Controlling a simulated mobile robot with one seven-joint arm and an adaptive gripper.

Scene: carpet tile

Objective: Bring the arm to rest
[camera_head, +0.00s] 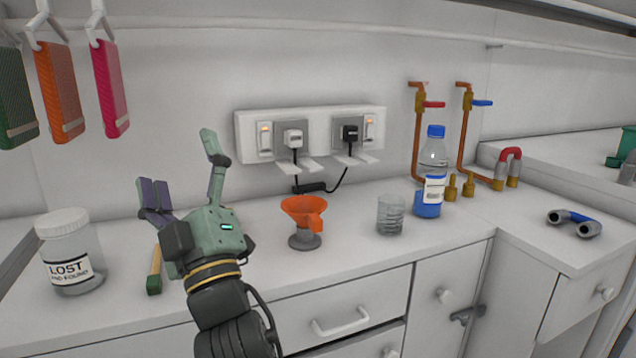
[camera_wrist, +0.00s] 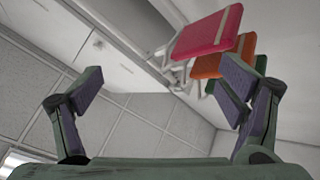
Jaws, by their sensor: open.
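My gripper (camera_head: 182,172) is raised above the left part of the counter (camera_head: 345,262), between a lidded jar and an orange funnel, with its fingers pointing up. Its fingers are spread open and nothing is between them. In the wrist view my gripper (camera_wrist: 165,105) also shows open and empty, with the wall, ceiling tiles and hanging tags beyond it. My arm comes up from the bottom of the head view and hides part of the counter.
A jar marked LOST (camera_head: 70,255) stands left of my arm. An orange funnel (camera_head: 303,212) on a grey base stands close on the right. Coloured tags (camera_head: 60,90) hang at upper left.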

